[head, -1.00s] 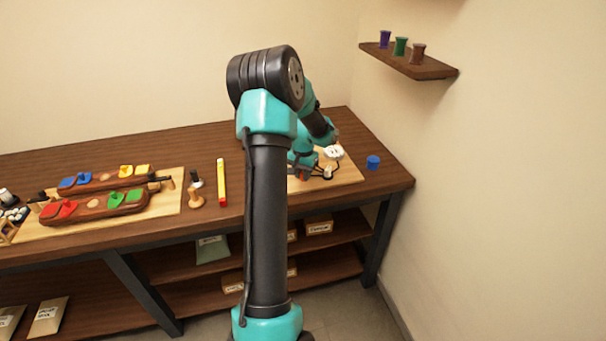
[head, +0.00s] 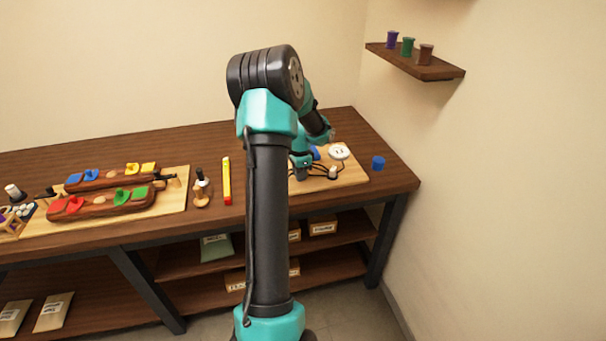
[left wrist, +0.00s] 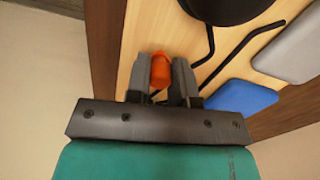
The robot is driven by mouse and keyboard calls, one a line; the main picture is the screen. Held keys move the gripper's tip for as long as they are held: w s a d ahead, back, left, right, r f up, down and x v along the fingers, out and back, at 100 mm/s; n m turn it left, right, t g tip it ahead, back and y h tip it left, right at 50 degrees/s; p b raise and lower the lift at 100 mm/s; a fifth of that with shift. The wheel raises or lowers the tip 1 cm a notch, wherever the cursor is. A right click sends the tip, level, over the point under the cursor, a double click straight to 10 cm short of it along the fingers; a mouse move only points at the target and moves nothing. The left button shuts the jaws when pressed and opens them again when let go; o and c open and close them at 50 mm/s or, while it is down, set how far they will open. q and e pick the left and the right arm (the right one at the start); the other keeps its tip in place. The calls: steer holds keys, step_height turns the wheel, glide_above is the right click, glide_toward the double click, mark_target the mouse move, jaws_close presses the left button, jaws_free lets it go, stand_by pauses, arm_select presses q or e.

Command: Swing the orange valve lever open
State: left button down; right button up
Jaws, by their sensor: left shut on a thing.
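The orange valve lever (left wrist: 161,72) shows in the left wrist view as a short orange piece between the two dark fingers of my left gripper (left wrist: 164,82). The gripper is shut on it. The lever sits over the light wooden board (left wrist: 270,76), close to its edge. In the head view my left gripper (head: 301,173) is low over the right-hand board, partly behind my own arm, and the lever cannot be made out there. My right gripper is in neither view.
A blue block (left wrist: 238,97), a grey block (left wrist: 292,45), dark curved rods and a black round part (left wrist: 228,6) lie close to the gripper. A white round piece (head: 338,151) and blue cup (head: 377,162) stand to the right. A yellow-red stick (head: 226,180) lies left.

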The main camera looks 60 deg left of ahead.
arm_select(q)
steer(key=m, duration=0.1)
steer(key=a+m, duration=0.1)
steer(key=m, duration=0.1)
steer(key=s+m, duration=0.1)
steer(key=shift+a+m, duration=0.3)
steer(key=shift+a, duration=0.05)
stand_by(0.3)
steer(key=c, duration=1)
jaws_free()
steer(key=shift+r, duration=0.1)
step_height(320, 180, up, 17)
steer(key=shift+r, duration=0.15)
